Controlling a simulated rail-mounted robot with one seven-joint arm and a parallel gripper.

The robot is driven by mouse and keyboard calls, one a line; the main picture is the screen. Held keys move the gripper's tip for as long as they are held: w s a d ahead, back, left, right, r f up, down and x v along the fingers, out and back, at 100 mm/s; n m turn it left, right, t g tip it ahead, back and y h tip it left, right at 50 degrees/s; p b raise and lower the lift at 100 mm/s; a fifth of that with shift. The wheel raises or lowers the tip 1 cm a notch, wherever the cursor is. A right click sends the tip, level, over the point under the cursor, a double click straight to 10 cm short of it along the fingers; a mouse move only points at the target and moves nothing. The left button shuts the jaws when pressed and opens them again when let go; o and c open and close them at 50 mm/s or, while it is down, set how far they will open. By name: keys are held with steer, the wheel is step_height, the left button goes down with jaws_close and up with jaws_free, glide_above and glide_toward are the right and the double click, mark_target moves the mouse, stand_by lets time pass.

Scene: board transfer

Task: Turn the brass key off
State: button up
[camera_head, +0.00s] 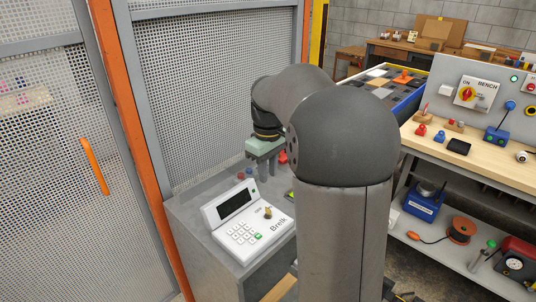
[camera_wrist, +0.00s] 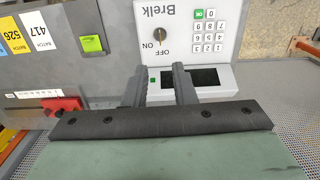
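The brass key (camera_head: 267,212) stands in the face of a white Brelk keypad console (camera_head: 222,226). The key also shows in the wrist view (camera_wrist: 158,35), above the fingers, beside the printed words ON and OFF. I cannot tell for certain which word it points to. My gripper (camera_head: 262,172) is behind the console in the head view, fingers downward, apart from the key. In the wrist view my gripper (camera_wrist: 159,82) is open, with nothing between its fingers. The fingers overlap the console's dark display (camera_wrist: 192,78) in that view.
The console sits on a grey cabinet (camera_head: 190,215) beside a mesh fence (camera_head: 215,80). A red object (camera_wrist: 62,106) and a green block (camera_wrist: 92,43) lie near the gripper. A workbench (camera_head: 440,145) stands to the right. The space above the keypad looks clear.

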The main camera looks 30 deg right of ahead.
step_height(320, 180, up, 5)
steer(key=shift+r, duration=0.1)
stand_by(0.6)
steer(key=s+a+f+m, duration=0.1)
steer(key=s+a+f, duration=0.3)
steer(key=s, duration=0.4)
steer(key=s+a+f+m, duration=0.1)
steer(key=s+a+f, duration=0.3)
steer(key=s+a, duration=0.2)
steer(key=s+a+f+m, duration=0.1)
steer(key=s+a+f, duration=0.4)
steer(key=s, duration=0.5)
steer(key=shift+m, duration=0.3)
